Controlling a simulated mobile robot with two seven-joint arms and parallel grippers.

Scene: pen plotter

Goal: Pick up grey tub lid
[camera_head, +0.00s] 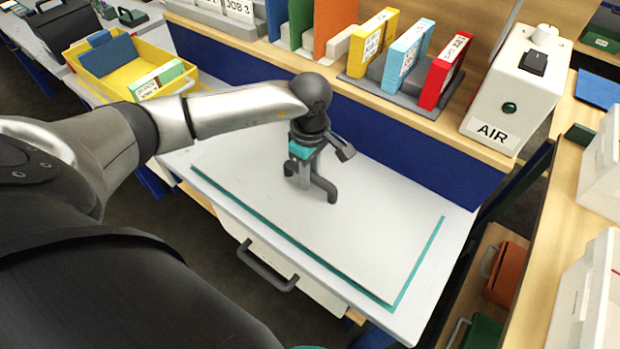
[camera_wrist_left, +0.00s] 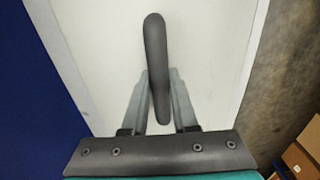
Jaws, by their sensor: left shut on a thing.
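The lid is a large flat pale grey panel (camera_head: 360,225) with a dark bar handle (camera_head: 326,188) on top. A teal edge shows along its front and right sides. My left gripper (camera_head: 305,178) comes down from above and is shut on the dark handle. In the left wrist view the handle (camera_wrist_left: 156,60) stands between the two grey fingers (camera_wrist_left: 158,105), with the pale panel (camera_wrist_left: 100,60) behind it. I cannot tell whether the panel is raised or rests on what is below. My right gripper is not in view.
A blue panel and wooden shelf (camera_head: 440,125) run behind the panel, with yellow, light blue and red binders (camera_head: 445,70) in a rack. A white AIR box (camera_head: 515,90) stands at the right. A yellow tray (camera_head: 130,65) is at back left. A drawer handle (camera_head: 266,268) is in front.

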